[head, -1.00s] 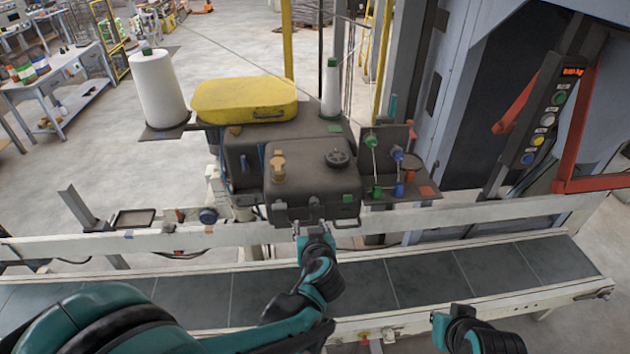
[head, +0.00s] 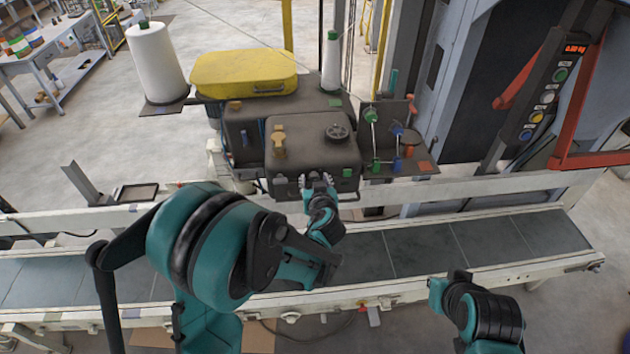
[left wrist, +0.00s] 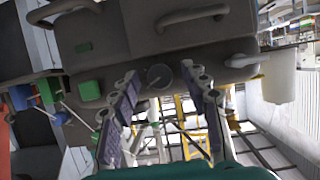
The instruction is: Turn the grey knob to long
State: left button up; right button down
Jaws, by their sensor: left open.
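In the left wrist view a round grey knob (left wrist: 159,77) with a pointer line sits on the dark machine face, framed between my left gripper's two fingers. My left gripper (head: 318,181) is open and empty in front of the sewing machine's dark housing (head: 300,155). In the head view it covers that knob. I cannot tell whether the fingertips touch the knob, and its markings are too small to read. My right gripper (head: 449,284) is low on the right, over the conveyor's near edge, apart from the machine; its jaws are not clear.
A dark round handwheel (head: 337,132) and a tan fitting (head: 279,139) stand on the housing. A yellow cover (head: 244,72) and thread cones flank it behind. Thread tensioners (head: 371,116) stand to the right. The conveyor belt (head: 420,250) runs below.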

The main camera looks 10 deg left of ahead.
pick_arm(q)
grip_shut()
jog(key=shift+d+f+m+y+b, duration=0.15)
jog(key=shift+m+y+b, duration=0.65)
jog(key=shift+b, duration=0.4)
jog(key=m+y+b, duration=0.1)
jog(key=m+b, duration=0.1)
jog(key=b, duration=0.1)
jog(key=shift+d+f+m+g, duration=0.1)
jog(key=shift+m+g, duration=0.2)
jog(key=shift+m, duration=0.1)
jog(key=m+y+b, duration=0.1)
jog(key=m+b, duration=0.1)
jog(key=shift+w+y+b, duration=0.1)
jog(key=shift+y+b, duration=0.2)
jog(key=shift+y, duration=0.1)
jog(key=shift+d+m+y+b, duration=0.1)
jog(key=shift+m+y+b, duration=0.5)
jog(key=shift+m+b, duration=0.35)
